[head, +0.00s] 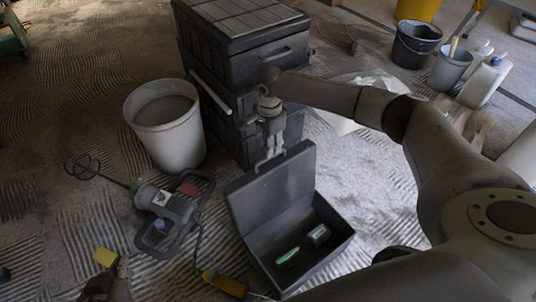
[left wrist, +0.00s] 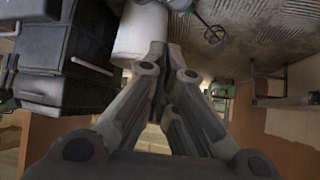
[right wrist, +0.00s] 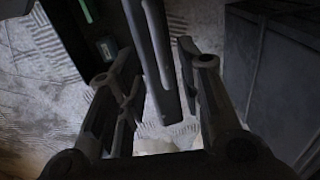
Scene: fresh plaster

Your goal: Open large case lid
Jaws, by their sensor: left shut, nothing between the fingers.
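The large case (head: 335,243) stands on the floor with its dark lid (head: 277,187) raised upright, hinged at the back left. A handle sits on the lid's upper edge. Green-marked items lie inside. My right gripper (head: 274,150) points down just above the lid's top edge by the handle. In the right wrist view my right gripper (right wrist: 160,85) has its fingers spread, with the lid's dark edge (right wrist: 150,50) between them. I cannot tell whether they touch it. My left gripper (left wrist: 167,50) is shut and empty in the left wrist view, away from the case.
A stack of black boxes (head: 240,20) stands behind the lid. A yellow-handled tool (head: 223,283) lies near the case's front left. Buckets (head: 415,45) and bottles (head: 484,82) stand far right.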

